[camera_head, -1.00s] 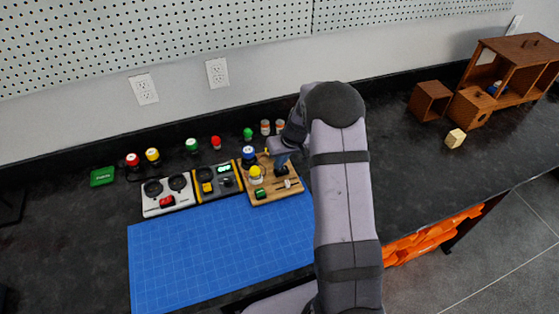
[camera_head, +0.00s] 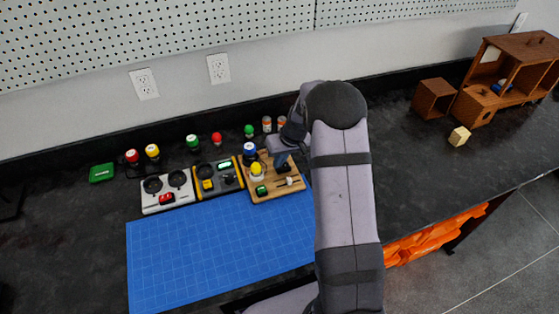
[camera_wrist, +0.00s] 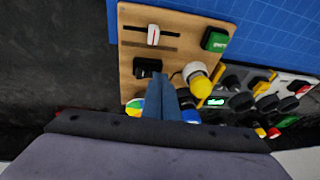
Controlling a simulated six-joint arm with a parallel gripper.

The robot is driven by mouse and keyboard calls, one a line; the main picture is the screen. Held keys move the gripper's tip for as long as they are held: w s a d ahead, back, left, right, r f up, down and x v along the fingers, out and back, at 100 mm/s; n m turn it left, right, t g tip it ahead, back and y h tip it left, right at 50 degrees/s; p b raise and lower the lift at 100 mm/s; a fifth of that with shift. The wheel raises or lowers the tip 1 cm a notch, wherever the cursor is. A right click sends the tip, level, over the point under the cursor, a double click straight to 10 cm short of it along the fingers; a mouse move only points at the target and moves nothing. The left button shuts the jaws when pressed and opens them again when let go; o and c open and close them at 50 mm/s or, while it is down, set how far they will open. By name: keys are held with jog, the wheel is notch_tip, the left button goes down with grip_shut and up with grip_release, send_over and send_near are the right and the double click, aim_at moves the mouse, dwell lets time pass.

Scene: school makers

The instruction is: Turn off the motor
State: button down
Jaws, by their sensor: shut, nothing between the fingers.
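A wooden board (camera_head: 263,197) holds a green rocker switch (camera_head: 261,190), a yellow bulb (camera_head: 256,169) and a white-handled slider (camera_head: 290,181). In the wrist view, the board (camera_wrist: 133,34) also carries a black part (camera_wrist: 147,67) and a multicoloured disc (camera_wrist: 134,106), partly hidden behind my fingers; I cannot tell for sure which part is the motor. My gripper (camera_head: 282,164) is over the back part of the board. In the wrist view, its blue fingers (camera_wrist: 158,78) are shut and empty, close beside the black part. Contact cannot be told.
Left of the board stand a yellow-and-black panel (camera_head: 218,181) with a lit display and a white panel (camera_head: 167,194) with a red switch. Several coloured buttons stand behind. A blue mat (camera_head: 215,250) lies in front, clear. A wooden cabinet (camera_head: 510,65) is far right.

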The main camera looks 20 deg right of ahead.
aim_at(282, 168)
jog(key=shift+d+r, duration=0.1)
jog(key=shift+d, duration=0.55)
jog(key=shift+r, duration=0.1)
jog(key=shift+r+p, duration=0.3)
jog(key=shift+r, duration=0.25)
notch_tip(282, 168, up, 4)
jog(key=shift+a+f+p, duration=0.1)
jog(key=shift+f+p, duration=0.15)
jog(key=shift+p, duration=0.6)
notch_tip(282, 168, up, 8)
jog(key=s+a+b, duration=0.2)
jog(key=s, duration=0.1)
jog(key=shift+a+r+b, duration=0.2)
jog(key=shift+r+b, duration=0.05)
jog(key=shift+b, duration=0.15)
